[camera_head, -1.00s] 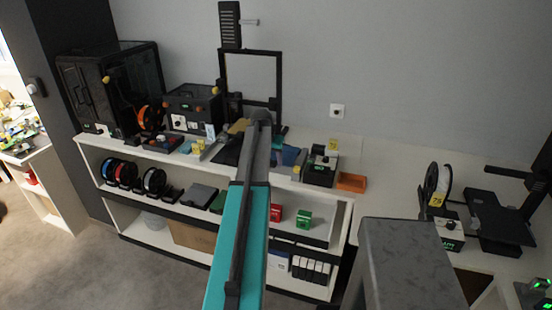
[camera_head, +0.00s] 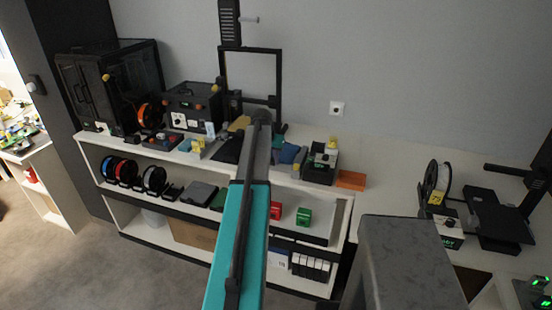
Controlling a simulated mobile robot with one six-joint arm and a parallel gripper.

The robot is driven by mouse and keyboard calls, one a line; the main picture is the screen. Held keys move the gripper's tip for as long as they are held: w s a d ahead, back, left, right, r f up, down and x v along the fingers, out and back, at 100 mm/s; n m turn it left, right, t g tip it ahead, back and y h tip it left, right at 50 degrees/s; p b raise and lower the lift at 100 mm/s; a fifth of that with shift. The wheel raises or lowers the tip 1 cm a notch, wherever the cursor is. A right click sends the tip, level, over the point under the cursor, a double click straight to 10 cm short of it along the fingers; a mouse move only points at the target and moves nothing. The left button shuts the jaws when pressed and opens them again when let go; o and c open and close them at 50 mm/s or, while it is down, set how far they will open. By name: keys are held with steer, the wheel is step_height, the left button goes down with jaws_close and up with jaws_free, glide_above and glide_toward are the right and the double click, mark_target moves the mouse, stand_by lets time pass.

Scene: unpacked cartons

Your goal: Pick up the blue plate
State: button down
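A blue flat piece (camera_head: 287,154), which may be the blue plate, lies on the top of the white shelf unit (camera_head: 330,199). It is just right of my arm and left of a small black device (camera_head: 321,163). It is small in view and I cannot make out its full outline. My teal arm reaches from the bottom middle up over the shelf. My gripper is hidden behind the arm's far end, so its fingers and its contact with the blue piece cannot be seen.
An orange tray (camera_head: 351,180) lies right of the black device. Black printers (camera_head: 112,85) stand at the back left, and an open black frame (camera_head: 252,75) stands behind my arm. Spools (camera_head: 155,180) and boxes fill the lower shelves. A printer (camera_head: 497,220) stands at the right.

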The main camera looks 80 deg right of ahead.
steer(key=shift+r, duration=0.15)
steer(key=shift+r+b, duration=0.95)
steer(key=shift+r, duration=0.6)
steer(key=s+a+b, duration=0.2)
steer(key=a, duration=0.5)
steer(key=s+a+r+b, duration=0.1)
steer(key=s+a+b, duration=0.1)
steer(key=a, duration=0.6)
steer(key=shift+s+a+r, duration=0.15)
steer(key=shift+s+r, duration=0.15)
steer(key=shift+w, duration=0.1)
